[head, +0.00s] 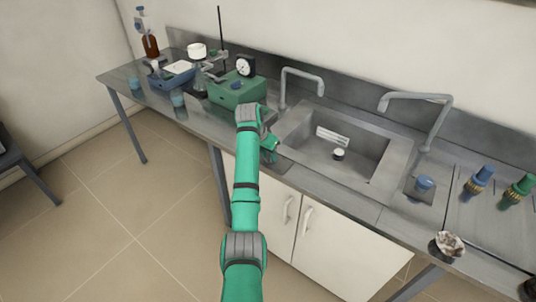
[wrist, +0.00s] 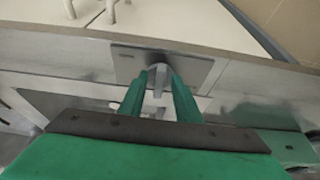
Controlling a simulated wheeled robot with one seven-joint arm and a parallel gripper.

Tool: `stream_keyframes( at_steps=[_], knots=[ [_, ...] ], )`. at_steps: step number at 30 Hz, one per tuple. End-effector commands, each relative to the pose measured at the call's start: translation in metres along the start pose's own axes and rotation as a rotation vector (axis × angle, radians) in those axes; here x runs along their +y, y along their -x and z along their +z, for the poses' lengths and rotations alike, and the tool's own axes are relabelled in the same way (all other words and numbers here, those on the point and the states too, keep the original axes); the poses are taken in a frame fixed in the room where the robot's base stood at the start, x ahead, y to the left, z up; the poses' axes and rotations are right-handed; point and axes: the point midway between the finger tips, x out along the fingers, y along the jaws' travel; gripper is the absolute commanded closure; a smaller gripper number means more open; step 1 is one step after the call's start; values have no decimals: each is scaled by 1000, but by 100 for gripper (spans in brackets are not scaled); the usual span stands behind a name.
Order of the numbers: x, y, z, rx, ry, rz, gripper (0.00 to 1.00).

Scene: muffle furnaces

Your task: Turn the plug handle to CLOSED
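In the wrist view a light grey handle (wrist: 158,77) stands on a flat grey plate (wrist: 196,66) near the bench's front edge. It looks like the plug handle. The green fingers of my gripper (wrist: 160,80) reach to it, one on each side. Whether they press on it or leave a small gap is unclear. A small dark mark shows on the plate's left part, too small to read. In the head view my gripper (head: 270,145) is low over the bench, just left of the sink. My arm and gripper hide the handle there.
The sink (head: 375,195), with taps (head: 303,72) behind it, lies right of my gripper. A green box with a dial (head: 238,90) stands behind. White cabinet doors (head: 325,240) are below. Blue and green fittings (head: 478,182) and a crumpled-topped cup (head: 446,246) are at right.

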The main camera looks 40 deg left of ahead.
Motion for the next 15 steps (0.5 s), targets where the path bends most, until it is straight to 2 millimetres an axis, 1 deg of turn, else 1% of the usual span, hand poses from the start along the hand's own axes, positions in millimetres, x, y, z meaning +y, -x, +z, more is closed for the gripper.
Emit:
stream_keyframes(
  at_steps=[3,5,6,7,15],
  knots=[
    [0,0,0,0,0,0,70],
    [0,0,0,0,0,0,84],
    [0,0,0,0,0,0,93],
    [0,0,0,0,0,0,100],
    [0,0,0,0,7,-3,100]
  ],
)
